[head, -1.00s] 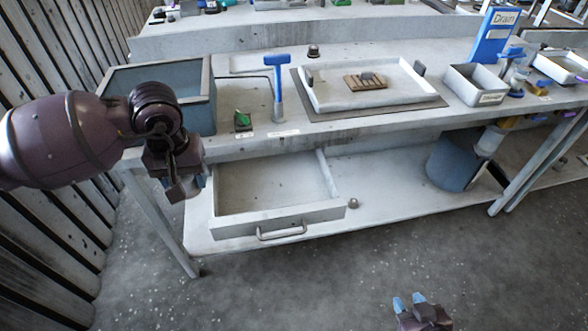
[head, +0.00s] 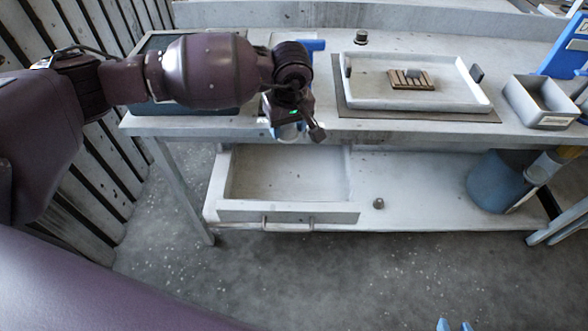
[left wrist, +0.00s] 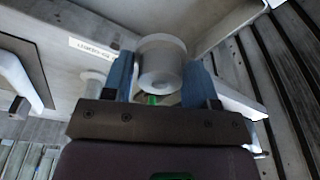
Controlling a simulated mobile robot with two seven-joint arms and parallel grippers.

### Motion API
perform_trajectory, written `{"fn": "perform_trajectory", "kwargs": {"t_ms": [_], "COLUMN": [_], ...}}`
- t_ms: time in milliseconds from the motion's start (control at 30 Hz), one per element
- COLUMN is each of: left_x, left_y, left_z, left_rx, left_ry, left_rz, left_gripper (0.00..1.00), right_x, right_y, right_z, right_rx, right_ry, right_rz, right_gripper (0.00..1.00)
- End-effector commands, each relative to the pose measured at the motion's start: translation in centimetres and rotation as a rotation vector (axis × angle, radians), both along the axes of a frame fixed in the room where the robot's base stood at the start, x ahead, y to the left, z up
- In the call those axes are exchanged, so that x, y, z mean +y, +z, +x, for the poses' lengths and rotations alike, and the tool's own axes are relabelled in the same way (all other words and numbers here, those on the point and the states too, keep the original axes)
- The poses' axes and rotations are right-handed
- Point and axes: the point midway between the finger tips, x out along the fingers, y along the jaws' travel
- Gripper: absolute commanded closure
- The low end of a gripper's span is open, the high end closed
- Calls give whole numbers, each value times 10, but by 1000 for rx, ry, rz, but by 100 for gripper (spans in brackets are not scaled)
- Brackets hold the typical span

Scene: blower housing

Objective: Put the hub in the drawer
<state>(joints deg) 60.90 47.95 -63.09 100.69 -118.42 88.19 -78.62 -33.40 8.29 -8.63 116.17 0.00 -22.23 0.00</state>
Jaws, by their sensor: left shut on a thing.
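My left gripper (head: 290,130) is in front of the bench's front edge, appearing above the back of the open drawer (head: 235,212). In the left wrist view its blue fingers (left wrist: 158,78) are shut on a pale grey round part with a hole in its end, which looks like the hub (left wrist: 163,48). In the head view the hub is mostly hidden by the gripper. The drawer is pulled out below the bench top, and its visible floor looks empty.
A small round knob (head: 379,203) lies on the lower shelf right of the drawer. A blue bucket (head: 495,182) stands farther right. On the bench (head: 400,127) are a white tray (head: 360,97), a grey bin (head: 535,110) and a blue-handled tool (head: 313,45) partly behind my arm.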

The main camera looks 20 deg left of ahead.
Motion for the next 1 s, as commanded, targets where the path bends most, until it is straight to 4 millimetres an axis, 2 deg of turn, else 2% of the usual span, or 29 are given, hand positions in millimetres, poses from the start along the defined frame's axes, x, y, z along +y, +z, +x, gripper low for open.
{"fn": "perform_trajectory", "kwargs": {"t_ms": [33, 200, 600, 1000], "left_x": [-1, -1, -1, -1], "left_y": [-12, -50, -132, -162], "left_z": [-1, -2, -1, -1], "left_rx": [6, 8, 7, 5], "left_ry": [-1, -2, -2, -4], "left_rz": [-1, 0, 0, 0], "left_gripper": [74, 74, 74, 74], "right_x": [1, 1, 2, 2], "right_y": [-3, -6, -12, -9], "right_z": [-1, -1, 1, 8], "right_rx": [4, 6, 8, -5], "right_ry": [0, 1, 5, 14], "right_rz": [1, 2, 1, -5], "right_gripper": [63, 63, 63, 63]}}
